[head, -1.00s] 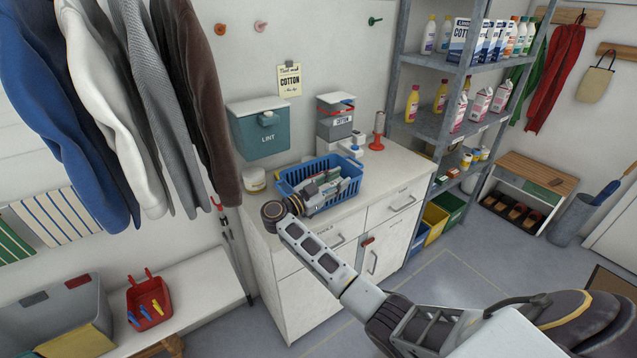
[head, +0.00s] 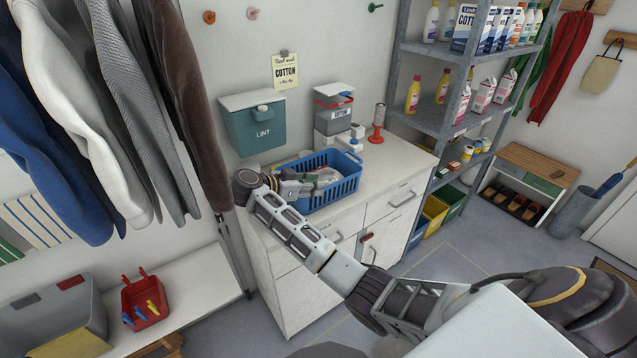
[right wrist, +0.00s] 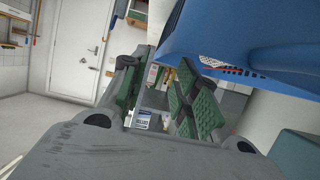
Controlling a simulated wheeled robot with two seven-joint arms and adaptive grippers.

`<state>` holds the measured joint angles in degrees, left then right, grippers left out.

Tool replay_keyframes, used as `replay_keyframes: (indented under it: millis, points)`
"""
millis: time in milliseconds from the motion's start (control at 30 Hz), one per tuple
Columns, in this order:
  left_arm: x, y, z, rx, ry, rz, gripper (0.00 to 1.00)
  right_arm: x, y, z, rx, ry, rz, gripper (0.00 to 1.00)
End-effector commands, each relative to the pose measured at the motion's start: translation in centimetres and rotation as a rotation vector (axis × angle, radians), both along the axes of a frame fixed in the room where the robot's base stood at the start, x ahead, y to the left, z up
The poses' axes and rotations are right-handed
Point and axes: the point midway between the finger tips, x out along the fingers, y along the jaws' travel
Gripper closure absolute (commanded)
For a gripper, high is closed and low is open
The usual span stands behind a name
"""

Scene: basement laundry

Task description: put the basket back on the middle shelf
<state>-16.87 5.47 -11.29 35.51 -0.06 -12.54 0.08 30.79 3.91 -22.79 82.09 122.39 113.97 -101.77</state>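The blue basket (head: 335,189), with slotted sides and white and red items inside, sits on the white cabinet's top. In the right wrist view its blue wall (right wrist: 240,38) fills the upper right, close to the fingers. My right gripper (head: 322,180) is at the basket's near left side, in front of its opening. In the wrist view its green-padded fingers (right wrist: 160,100) are apart, with the room showing between them. I cannot tell whether a finger touches the basket. The grey rack's middle shelf (head: 432,122) holds yellow bottles and milk-type cartons. My left gripper is not in view.
A teal LINT box (head: 255,128) hangs behind. Clothes (head: 125,110) hang at left. Shelf uprights (head: 398,70) stand right of the cabinet.

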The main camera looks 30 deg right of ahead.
Motion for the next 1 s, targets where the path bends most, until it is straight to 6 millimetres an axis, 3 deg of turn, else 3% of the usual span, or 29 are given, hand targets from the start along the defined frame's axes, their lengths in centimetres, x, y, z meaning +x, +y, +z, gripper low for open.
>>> replay_keyframes:
  millis: [533, 1000]
  points:
    - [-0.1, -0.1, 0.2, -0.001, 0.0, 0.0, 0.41, 0.2, -2.1, -0.8, -0.002, -0.001, 0.0, 0.69]
    - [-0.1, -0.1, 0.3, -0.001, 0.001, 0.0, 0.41, 0.2, -2.4, -0.9, -0.003, -0.001, 0.0, 0.69]
